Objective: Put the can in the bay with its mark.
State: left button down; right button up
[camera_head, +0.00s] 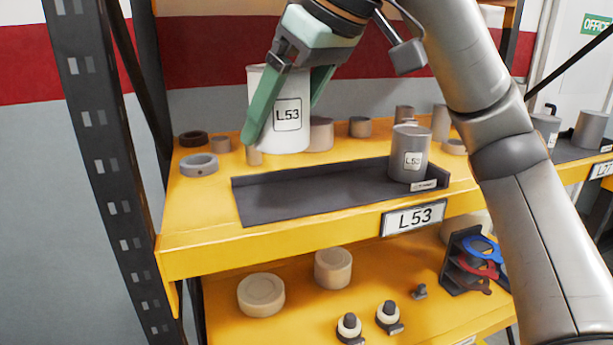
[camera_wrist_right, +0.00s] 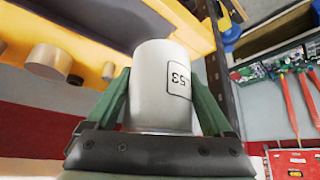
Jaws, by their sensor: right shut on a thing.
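A white can (camera_head: 264,118) marked L53 is upright between the green fingers of my right gripper (camera_head: 290,105), which is shut on it. The can also shows in the right wrist view (camera_wrist_right: 155,85), with its mark partly turned away. In the head view it appears above and behind the dark bay tray (camera_head: 300,192) on the yellow shelf. The shelf's front label (camera_head: 413,218) reads L53. A grey can (camera_head: 408,150) with an L53 mark stands at the tray's right end. The left part of the tray is empty. My left gripper is not in view.
A grey ring (camera_head: 199,165) and several small cylinders stand behind the tray. A black upright (camera_head: 100,130) bounds the shelf at left. The lower shelf (camera_head: 225,325) holds round blocks and small parts. Another bay with label L77 (camera_head: 601,170) lies at right.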

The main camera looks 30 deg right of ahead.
jog(key=w+d+f, duration=0.4)
jog(key=d+f, duration=0.1)
jog(key=w+d+f, duration=0.1)
jog(key=d+f, duration=0.1)
jog(key=d, duration=0.1)
jog(key=shift+w+d+f, duration=0.1)
jog(key=shift+w+f, duration=0.05)
jog(key=shift+w, duration=0.25)
jog(key=shift+w+d+f, duration=0.1)
jog(key=shift+d+f, duration=0.05)
jog(key=shift+f, duration=0.05)
jog(key=f, duration=0.3)
jog(key=shift+w+d+f, duration=0.15)
jog(key=shift+w+d, duration=0.05)
jog(key=shift+d, duration=0.05)
jog(key=shift+f, duration=0.25)
jog(key=shift+f, duration=0.15)
jog(key=o, duration=1.5)
